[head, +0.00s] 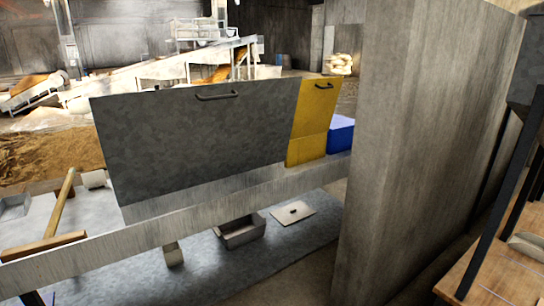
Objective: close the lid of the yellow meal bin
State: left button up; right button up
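The yellow meal bin shows as a yellow panel (312,115) right of the centre, with a dark handle (325,85) near its top edge. The panel stands nearly upright, and appears to be the raised lid. A lower yellow section (306,150) is below a seam. A large grey panel (190,130) with its own handle stands just left of it and overlaps its left side. The inside of the yellow bin is not visible. Neither of my grippers is in view.
A thick concrete wall (420,150) stands right of the bins. A blue box (341,134) sits beside the yellow panel. A pale ledge (190,215) runs below the panels. A wooden-handled tool (60,205) lies left. A metal tray (241,233) and flat plate (293,212) lie lower down.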

aim_at(318, 97)
jog(key=i+j+u, duration=0.3)
jog(key=i, duration=0.15)
jog(key=i+j+u, duration=0.1)
jog(key=i+u, duration=0.25)
jog(key=i+j+z, duration=0.15)
jog(key=z, duration=0.2)
jog(key=i+j+z, duration=0.4)
jog(key=z, duration=0.25)
jog(key=j+z, duration=0.5)
